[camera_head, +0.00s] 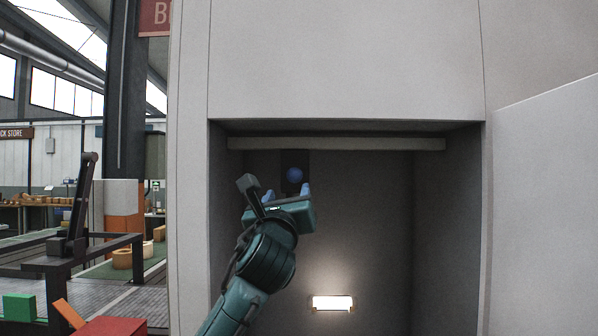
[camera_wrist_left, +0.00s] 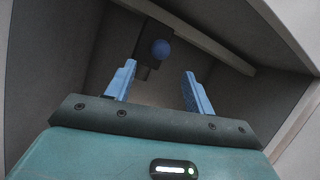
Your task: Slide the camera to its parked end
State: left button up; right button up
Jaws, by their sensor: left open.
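The camera (camera_head: 295,158) appears as a dark block with a blue ball on it, hanging below a pale rail (camera_head: 380,144) inside a recess, left of the rail's middle. The ball also shows in the left wrist view (camera_wrist_left: 161,49), on the dark block beyond my fingertips. My left gripper (camera_head: 290,190) is open, its two blue fingers pointing up toward the ball from just below. In the left wrist view the fingers (camera_wrist_left: 158,72) stand wide apart with nothing between them. The ball appears apart from both fingers. My right gripper is not in view.
The recess has grey side walls and a lit lamp (camera_head: 332,302) low on its back wall. A pale panel (camera_head: 545,190) stands at the right. At the far left are a dark-framed table (camera_head: 85,245), a green block (camera_head: 19,307) and a red block (camera_head: 112,326).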

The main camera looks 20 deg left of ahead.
aim_at(295, 172)
pick_arm(q)
jog(key=p+x, duration=0.3)
jog(key=x, duration=0.9)
jog(key=shift+w+r+p, duration=0.1)
jog(key=shift+w+p, duration=0.3)
jog(key=shift+c, duration=0.2)
grip_shut()
